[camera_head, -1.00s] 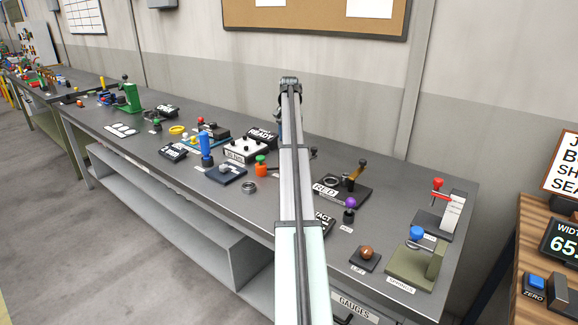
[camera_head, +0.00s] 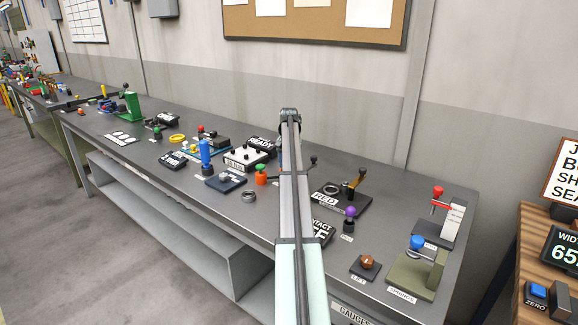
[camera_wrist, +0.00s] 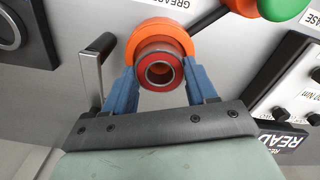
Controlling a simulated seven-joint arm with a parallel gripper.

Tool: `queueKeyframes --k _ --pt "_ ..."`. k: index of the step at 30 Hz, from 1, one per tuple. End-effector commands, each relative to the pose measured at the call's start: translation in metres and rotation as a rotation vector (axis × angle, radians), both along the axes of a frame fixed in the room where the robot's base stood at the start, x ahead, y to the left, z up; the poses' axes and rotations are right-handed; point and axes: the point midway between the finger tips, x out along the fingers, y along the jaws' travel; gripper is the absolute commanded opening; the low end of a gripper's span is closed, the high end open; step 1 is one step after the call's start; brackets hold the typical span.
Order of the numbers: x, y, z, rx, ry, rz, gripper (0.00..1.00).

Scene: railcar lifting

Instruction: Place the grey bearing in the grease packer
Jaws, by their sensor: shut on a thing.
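My gripper (camera_wrist: 160,78) has its two blue fingers closed on the sides of a round bearing (camera_wrist: 160,70) in the wrist view. The bearing has a red ring around a grey bore with a dark centre. Just beyond it is an orange round cup (camera_wrist: 172,33), which seems to be the grease packer, with a label partly reading GREASE at the top. The bearing lines up roughly with the cup. I cannot tell whether it touches the cup or sits inside it. In the head view my arm hides the gripper, the bearing and the cup.
A silver lever with a black handle (camera_wrist: 97,48) stands close left of the fingers. An orange and green knob (camera_head: 261,177) is near the arm. A loose grey ring (camera_head: 248,196) lies on the bench. The READY sign (camera_wrist: 284,140) is at the right.

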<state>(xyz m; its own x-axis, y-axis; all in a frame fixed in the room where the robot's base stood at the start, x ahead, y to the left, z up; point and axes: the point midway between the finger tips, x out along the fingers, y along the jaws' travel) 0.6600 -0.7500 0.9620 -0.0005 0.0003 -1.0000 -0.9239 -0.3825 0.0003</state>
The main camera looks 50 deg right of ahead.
Motion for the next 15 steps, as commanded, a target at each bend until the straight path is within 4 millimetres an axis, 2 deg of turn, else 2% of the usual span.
queueKeyframes --k 3,15 --pt "-0.0003 0.0003 -0.0102 -0.001 0.0 0.0 0.17" --pt "0.0 0.0 -0.0139 -0.001 0.0 0.0 0.17"
